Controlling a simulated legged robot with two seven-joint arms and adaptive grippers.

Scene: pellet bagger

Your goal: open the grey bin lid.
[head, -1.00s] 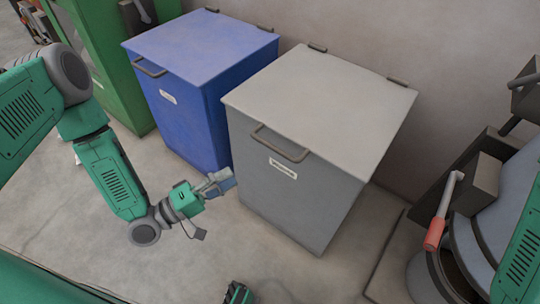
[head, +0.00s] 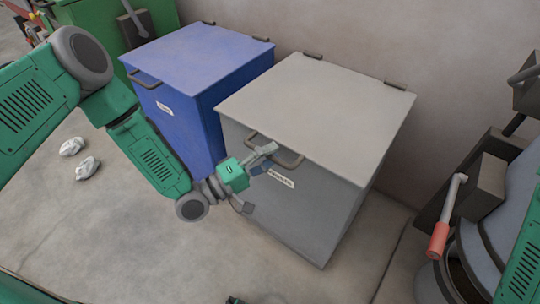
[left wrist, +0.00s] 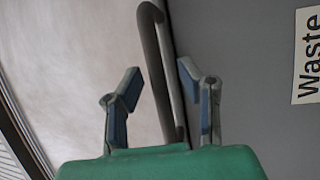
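The grey bin (head: 320,215) stands against the wall, with a "Waste" label on its front. Its flat grey lid (head: 320,105) is down. A dark bar handle (head: 291,163) sticks out from the lid's front edge. My right gripper is not clearly visible.
A blue bin (head: 185,115) with a closed lid stands just left of the grey bin. Green equipment (head: 150,18) is at the back left. A machine with a red-gripped lever (head: 438,240) stands at the right. Two crumpled white pieces (head: 87,168) lie on the floor.

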